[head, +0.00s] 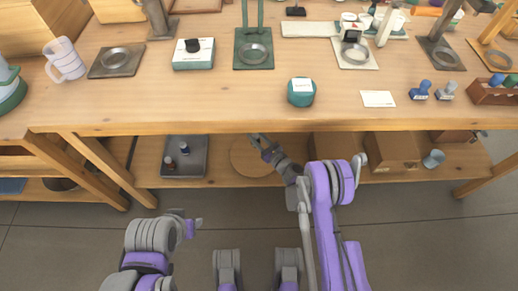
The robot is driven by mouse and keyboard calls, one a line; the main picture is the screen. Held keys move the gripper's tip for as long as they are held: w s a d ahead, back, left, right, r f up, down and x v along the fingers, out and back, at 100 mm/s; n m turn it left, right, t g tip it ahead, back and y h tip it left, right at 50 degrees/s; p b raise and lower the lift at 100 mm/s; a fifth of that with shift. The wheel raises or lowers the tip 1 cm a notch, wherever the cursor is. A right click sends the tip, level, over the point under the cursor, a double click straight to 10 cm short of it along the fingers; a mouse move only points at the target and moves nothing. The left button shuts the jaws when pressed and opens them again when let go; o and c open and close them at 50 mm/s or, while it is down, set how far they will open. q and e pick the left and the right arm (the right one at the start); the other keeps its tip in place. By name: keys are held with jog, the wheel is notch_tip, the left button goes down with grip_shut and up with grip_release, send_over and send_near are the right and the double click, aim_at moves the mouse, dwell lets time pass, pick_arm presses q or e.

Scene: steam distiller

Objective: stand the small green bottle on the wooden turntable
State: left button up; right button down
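The wooden turntable (243,166) is a round disc on the lower shelf under the workbench. My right gripper (257,143) is over its far right part and hides some of it. Whether that gripper is open, shut or holding something is too small to tell. I cannot make out a small green bottle for certain. Small bottles with dark and reddish parts (184,149) stand in a grey tray left of the turntable. My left gripper (194,226) is low in front of the shelf, away from the turntable; its fingers are unclear.
The grey tray (199,143) stands on the lower shelf (222,178). Cardboard boxes (392,150) and a grey cup (433,158) are to the right. The bench top (210,101) overhangs the shelf and carries a teal jar (301,96) and a mug (66,60).

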notch_tip(320, 180, down, 7)
jog(key=shift+f+b, duration=0.15)
jog(key=shift+b, duration=0.7)
jog(key=shift+f, duration=0.1)
jog(key=c, duration=0.6)
grip_release()
jog(key=shift+o, duration=0.2)
